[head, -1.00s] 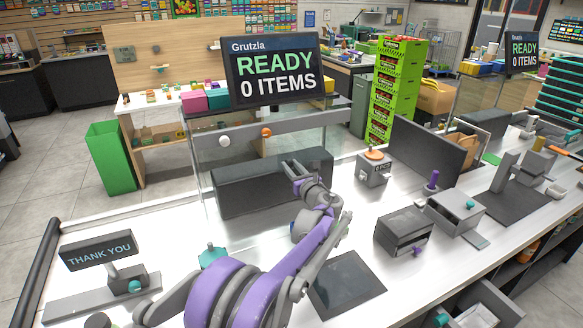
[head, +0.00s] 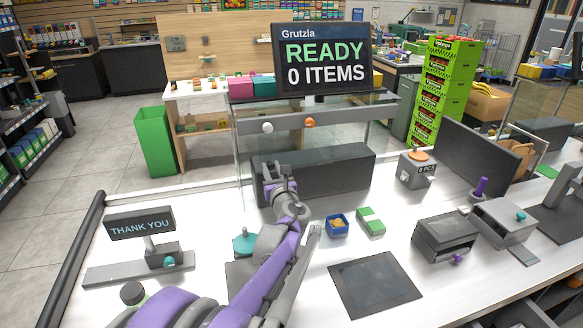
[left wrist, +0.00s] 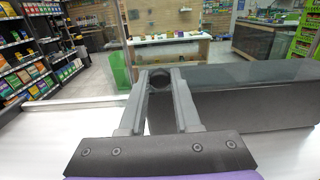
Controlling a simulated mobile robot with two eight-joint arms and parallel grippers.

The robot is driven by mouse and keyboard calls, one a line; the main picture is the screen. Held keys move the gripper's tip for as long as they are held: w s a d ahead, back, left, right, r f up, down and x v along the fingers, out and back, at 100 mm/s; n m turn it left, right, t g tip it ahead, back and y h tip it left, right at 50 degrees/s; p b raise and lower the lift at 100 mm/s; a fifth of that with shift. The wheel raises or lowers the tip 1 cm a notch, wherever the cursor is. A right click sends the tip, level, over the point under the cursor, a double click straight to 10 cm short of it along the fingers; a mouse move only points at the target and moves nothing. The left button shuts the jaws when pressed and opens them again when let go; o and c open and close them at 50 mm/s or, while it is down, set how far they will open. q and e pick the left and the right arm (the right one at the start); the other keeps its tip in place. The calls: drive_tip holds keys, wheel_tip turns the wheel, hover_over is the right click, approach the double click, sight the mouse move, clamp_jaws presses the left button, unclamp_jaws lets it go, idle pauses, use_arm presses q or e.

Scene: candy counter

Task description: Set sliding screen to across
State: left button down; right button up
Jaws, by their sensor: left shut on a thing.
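The sliding screen appears to be the long dark panel with clear glass (head: 325,172) standing on the white counter; I cannot make out its exact edges. In the left wrist view a dark panel (left wrist: 255,108) runs to the right of the fingers. My left gripper (head: 274,172) is at the left part of this panel. In the left wrist view its fingers (left wrist: 160,80) are shut on a dark round knob (left wrist: 157,74), apparently the screen's handle. How the knob joins the panel is hidden. My right gripper is not in view.
A grey rail (head: 330,118) with a white knob and an orange knob spans above the panel. A THANK YOU sign (head: 139,224) stands left. A blue box (head: 337,224), a green block (head: 371,220) and a black pad (head: 373,284) lie right of my arm.

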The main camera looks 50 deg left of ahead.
use_arm(q)
drive_tip(key=shift+s+a, duration=0.35)
drive_tip(key=shift+s, duration=0.35)
drive_tip(key=c, duration=0.6)
unclamp_jaws()
drive_tip(key=shift+s+a, duration=0.1)
drive_tip(key=shift+s, duration=0.1)
drive_tip(key=shift+c, duration=0.2)
drive_tip(key=shift+w, duration=0.1)
drive_tip(key=v, duration=1.1)
drive_tip(key=shift+r, duration=0.1)
